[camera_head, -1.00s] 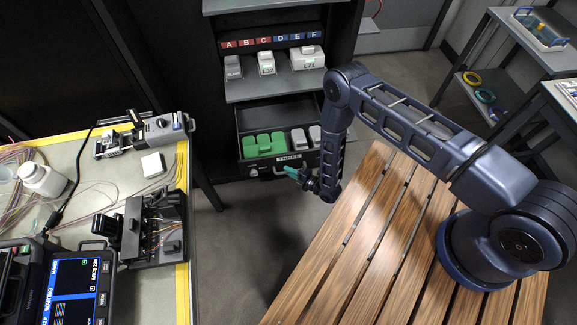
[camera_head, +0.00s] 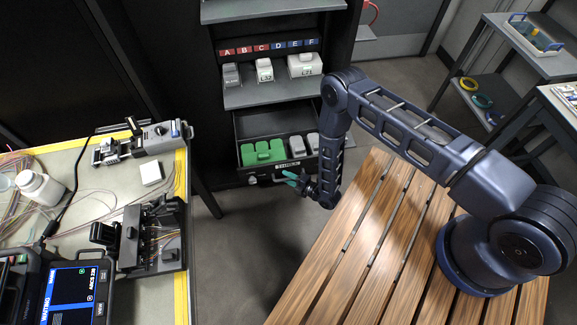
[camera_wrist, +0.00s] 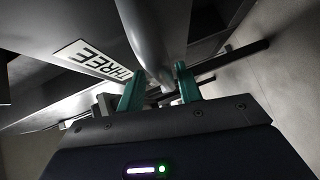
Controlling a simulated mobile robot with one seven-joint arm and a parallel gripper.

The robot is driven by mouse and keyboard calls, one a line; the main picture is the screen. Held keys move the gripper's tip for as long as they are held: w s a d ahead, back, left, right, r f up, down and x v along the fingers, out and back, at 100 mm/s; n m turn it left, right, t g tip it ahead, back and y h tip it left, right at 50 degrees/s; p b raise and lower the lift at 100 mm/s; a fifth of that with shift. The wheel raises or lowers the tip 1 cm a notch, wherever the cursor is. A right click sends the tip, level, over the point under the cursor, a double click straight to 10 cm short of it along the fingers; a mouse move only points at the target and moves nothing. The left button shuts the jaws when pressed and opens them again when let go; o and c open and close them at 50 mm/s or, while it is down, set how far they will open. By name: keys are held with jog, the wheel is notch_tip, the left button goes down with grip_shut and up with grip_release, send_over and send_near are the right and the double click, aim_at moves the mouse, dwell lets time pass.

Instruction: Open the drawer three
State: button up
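Drawer three (camera_head: 240,178) of the dark cabinet stands pulled out, with a green block (camera_head: 263,152) and grey blocks (camera_head: 304,144) inside. Its "THREE" label (camera_head: 290,163) is on the front and also reads upside down in the wrist view (camera_wrist: 92,59). A grey bar handle (camera_wrist: 150,40) runs toward the fingers in the wrist view; its end is partly hidden. My gripper (camera_head: 287,178) is just in front of the drawer front, low down. Its two teal fingers (camera_wrist: 160,88) are apart, with the handle's end between or just beyond them; contact cannot be told.
Shelves (camera_head: 262,95) with labelled grey boxes are above the drawer. A bench (camera_head: 100,190) with splicing devices is at the left. My arm passes above a slatted wooden surface (camera_head: 345,260) at the right. Floor (camera_head: 235,260) between them is clear.

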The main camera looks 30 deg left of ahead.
jog(key=o, duration=1.1)
jog(key=r, duration=0.8)
jog(key=shift+w+a+r, duration=0.15)
jog(key=shift+w+a, duration=0.05)
jog(key=shift+a, duration=0.1)
jog(key=shift+c, duration=0.2)
jog(key=r, duration=0.9)
jog(key=shift+s+d+r, duration=0.1)
jog(key=shift+s+d, duration=0.05)
jog(key=shift+d, duration=0.15)
jog(key=c, duration=1.1)
jog(key=shift+o, duration=0.2)
jog(key=shift+r, duration=0.85)
jog(key=shift+c, duration=0.2)
